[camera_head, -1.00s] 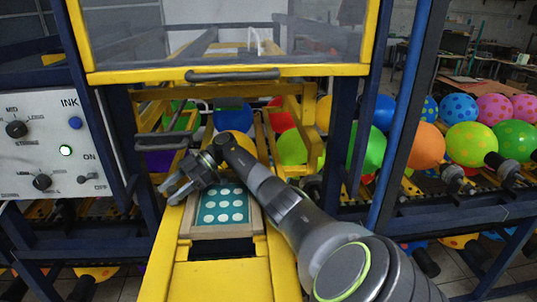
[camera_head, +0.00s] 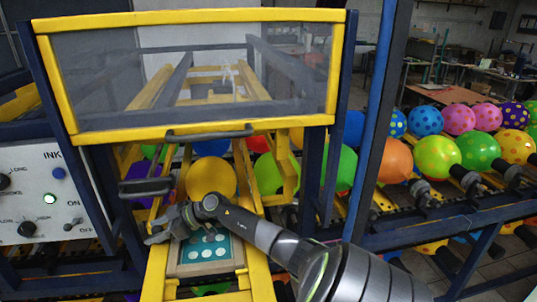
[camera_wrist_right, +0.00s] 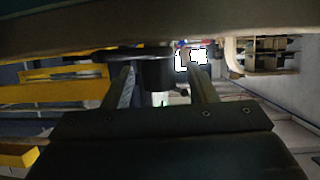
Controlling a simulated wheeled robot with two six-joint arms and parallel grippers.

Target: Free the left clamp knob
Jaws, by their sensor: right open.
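The print screen (camera_head: 208,250), a teal panel with pale dots in a light frame, lies on the yellow carriage. My right gripper (camera_head: 157,230) is at the left edge of this screen, its arm reaching across from the lower right. In the right wrist view, my right gripper (camera_wrist_right: 161,74) is open, with a dark round knob (camera_wrist_right: 154,70) seen between its fingers. I take it to be the left clamp knob; contact cannot be told. In the head view the gripper hides that spot. My left gripper is not in view.
A yellow-framed clear guard (camera_head: 225,133) with a dark handle stands above the carriage. An orange-yellow balloon (camera_head: 211,178) sits just behind the screen. The ink panel (camera_head: 42,190) is at the left. Patterned balloons (camera_head: 437,157) line the conveyor at the right.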

